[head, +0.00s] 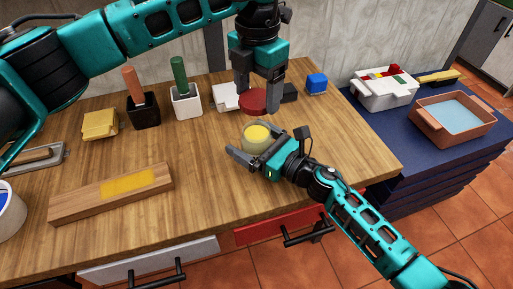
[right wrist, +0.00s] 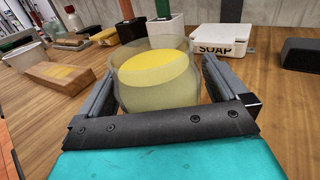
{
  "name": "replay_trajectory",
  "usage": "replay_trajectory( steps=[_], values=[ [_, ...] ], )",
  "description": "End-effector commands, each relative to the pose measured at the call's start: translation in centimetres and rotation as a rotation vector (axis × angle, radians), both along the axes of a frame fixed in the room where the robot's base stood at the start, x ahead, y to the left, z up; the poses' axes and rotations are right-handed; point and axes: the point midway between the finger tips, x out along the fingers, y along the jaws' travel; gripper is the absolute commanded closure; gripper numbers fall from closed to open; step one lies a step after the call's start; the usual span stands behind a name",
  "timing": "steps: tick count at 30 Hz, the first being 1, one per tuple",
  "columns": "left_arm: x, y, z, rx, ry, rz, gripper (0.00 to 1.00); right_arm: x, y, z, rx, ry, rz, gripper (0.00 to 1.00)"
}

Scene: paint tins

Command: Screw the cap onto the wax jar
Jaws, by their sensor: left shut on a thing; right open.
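The wax jar (head: 256,138) is a clear jar with yellow wax, standing upright and uncapped on the wooden table. It also shows in the right wrist view (right wrist: 157,78), between the fingers of my right gripper. My right gripper (head: 254,152) is open around the jar, with a finger on either side; I cannot tell whether they touch it. My left gripper (head: 257,97) points down and is shut on a dark red cap (head: 253,102). It holds the cap above the jar and apart from it. The cap is not in the right wrist view.
A white soap box (head: 225,97), a dark block (head: 290,93) and a blue cube (head: 316,84) stand behind the jar. Black (head: 142,112) and white (head: 186,102) holders stand at the back left. A wooden board (head: 80,199) lies front left. The table between is clear.

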Motion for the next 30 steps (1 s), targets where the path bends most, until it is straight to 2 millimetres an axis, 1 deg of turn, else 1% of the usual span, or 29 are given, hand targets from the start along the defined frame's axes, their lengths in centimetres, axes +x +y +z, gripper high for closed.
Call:
replay_trajectory(
  steps=[3,10,11,30],
  values=[
    [-0.01,-0.01,0.01,0.000,0.000,0.000,0.56,0.21,0.31,0.04,0.000,0.000,0.000,0.00],
    [0.00,-0.01,0.01,0.000,0.000,0.000,0.56,0.21,0.31,0.03,0.000,0.000,0.000,0.00],
    [0.00,-0.01,0.01,0.000,0.000,0.000,0.56,0.20,0.30,0.03,0.000,0.000,0.001,0.02],
    [0.00,0.00,0.01,0.000,0.000,0.000,0.56,0.18,0.27,0.00,0.000,0.000,0.001,0.63]
  ],
)
